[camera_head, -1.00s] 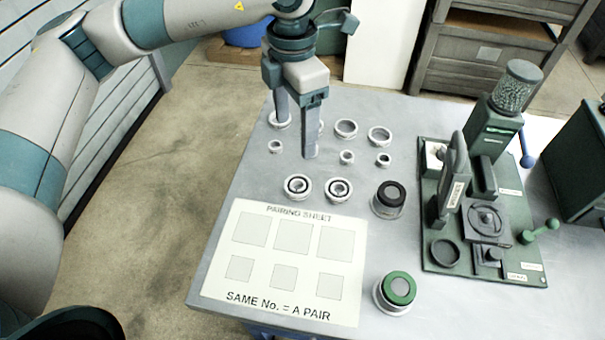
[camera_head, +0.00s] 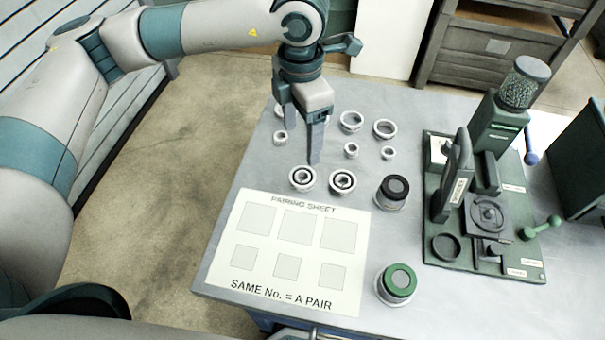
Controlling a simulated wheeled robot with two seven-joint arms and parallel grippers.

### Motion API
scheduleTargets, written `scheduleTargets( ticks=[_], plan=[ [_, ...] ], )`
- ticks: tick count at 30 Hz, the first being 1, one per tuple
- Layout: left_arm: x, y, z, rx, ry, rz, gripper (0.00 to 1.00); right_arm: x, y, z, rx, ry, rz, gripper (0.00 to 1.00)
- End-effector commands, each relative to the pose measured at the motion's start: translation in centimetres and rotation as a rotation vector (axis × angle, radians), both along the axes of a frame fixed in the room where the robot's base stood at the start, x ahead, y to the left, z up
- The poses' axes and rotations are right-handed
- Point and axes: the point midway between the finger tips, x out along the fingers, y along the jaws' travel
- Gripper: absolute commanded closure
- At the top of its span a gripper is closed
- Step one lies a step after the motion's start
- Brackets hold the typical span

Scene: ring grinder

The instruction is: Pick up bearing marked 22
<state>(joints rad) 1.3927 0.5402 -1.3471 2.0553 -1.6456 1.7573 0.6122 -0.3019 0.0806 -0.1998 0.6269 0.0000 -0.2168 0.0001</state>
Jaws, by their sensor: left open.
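Two bearings with dark rings, a left one (camera_head: 302,178) and a right one (camera_head: 342,181), lie on the grey table just above the pairing sheet (camera_head: 230,262). No number is legible on either, so I cannot tell which is marked 22. My left gripper (camera_head: 302,142) is open and empty, pointing down. Its near finger ends just above the left bearing in the picture; contact cannot be told. Larger pale rings (camera_head: 351,121) (camera_head: 384,129) and small ones (camera_head: 351,150) (camera_head: 388,153) (camera_head: 280,137) lie behind. Another ring is partly hidden by the gripper. My right gripper is out of view.
A black-topped cup (camera_head: 393,192) and a green-topped cup (camera_head: 397,282) stand right of the sheet. A green grinder fixture (camera_head: 470,215) with handles and a bead-filled jar (camera_head: 524,84) occupies the table's right side. The sheet's squares are empty.

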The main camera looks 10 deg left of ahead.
Motion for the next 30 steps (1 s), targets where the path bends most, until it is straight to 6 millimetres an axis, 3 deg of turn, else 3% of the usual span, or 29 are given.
scheduleTargets(
  ticks=[13,30],
  plan=[
    [0.0,0.0,-6.8,0.0,0.001,0.001,0.3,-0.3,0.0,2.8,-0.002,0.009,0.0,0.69],
    [0.0,0.0,-7.9,0.001,0.001,-0.001,0.3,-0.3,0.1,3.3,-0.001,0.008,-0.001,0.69]
  ],
)
